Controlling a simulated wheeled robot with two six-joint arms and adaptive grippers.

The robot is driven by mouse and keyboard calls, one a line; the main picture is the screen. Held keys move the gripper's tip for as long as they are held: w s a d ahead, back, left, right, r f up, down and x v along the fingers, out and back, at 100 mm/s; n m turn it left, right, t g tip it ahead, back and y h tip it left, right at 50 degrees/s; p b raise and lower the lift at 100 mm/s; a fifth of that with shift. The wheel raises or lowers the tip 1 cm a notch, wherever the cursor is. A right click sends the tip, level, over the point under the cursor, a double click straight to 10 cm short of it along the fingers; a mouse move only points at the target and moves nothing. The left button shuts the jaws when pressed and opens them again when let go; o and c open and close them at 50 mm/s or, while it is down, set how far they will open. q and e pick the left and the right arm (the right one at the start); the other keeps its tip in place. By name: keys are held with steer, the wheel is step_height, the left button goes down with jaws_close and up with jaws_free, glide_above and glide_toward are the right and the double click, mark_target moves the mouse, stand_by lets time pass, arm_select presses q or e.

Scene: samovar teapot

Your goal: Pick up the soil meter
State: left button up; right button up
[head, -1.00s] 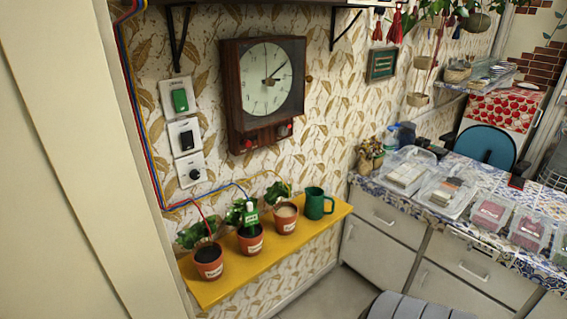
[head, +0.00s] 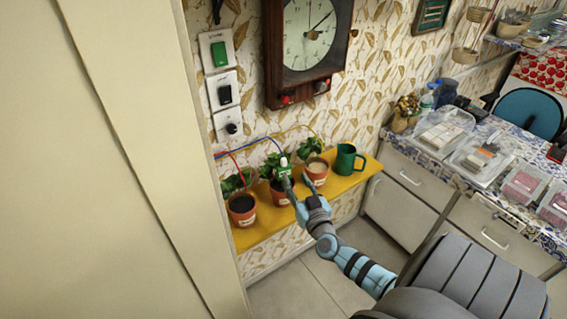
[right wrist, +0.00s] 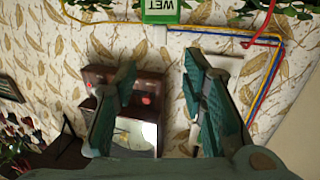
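The soil meter (head: 284,168) is a small green device with a white top, standing upright in the middle pot (head: 280,193) on the yellow shelf. Whether a finger touches the meter cannot be told. My left gripper is out of view.
The yellow shelf (head: 340,188) also bears a left pot (head: 242,208), a right pot (head: 317,168) and a green mug (head: 346,158). Coloured wires (head: 250,150) run along the wall behind. A wall clock (head: 305,45) hangs above. A counter (head: 480,205) stands to the right.

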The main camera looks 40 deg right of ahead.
mark_target(285, 162)
steer(key=b+x, duration=0.1)
steer(key=x, duration=0.2)
steer(key=b+x, duration=0.2)
steer(key=x, duration=0.2)
steer(key=b+x, duration=0.2)
steer(key=x, duration=0.2)
steer(key=shift+a+f, duration=0.15)
steer(key=shift+f, duration=0.2)
steer(key=shift+w+r, duration=0.15)
steer(key=shift+w, duration=0.1)
steer(key=shift+s+r, duration=0.1)
jaws_close()
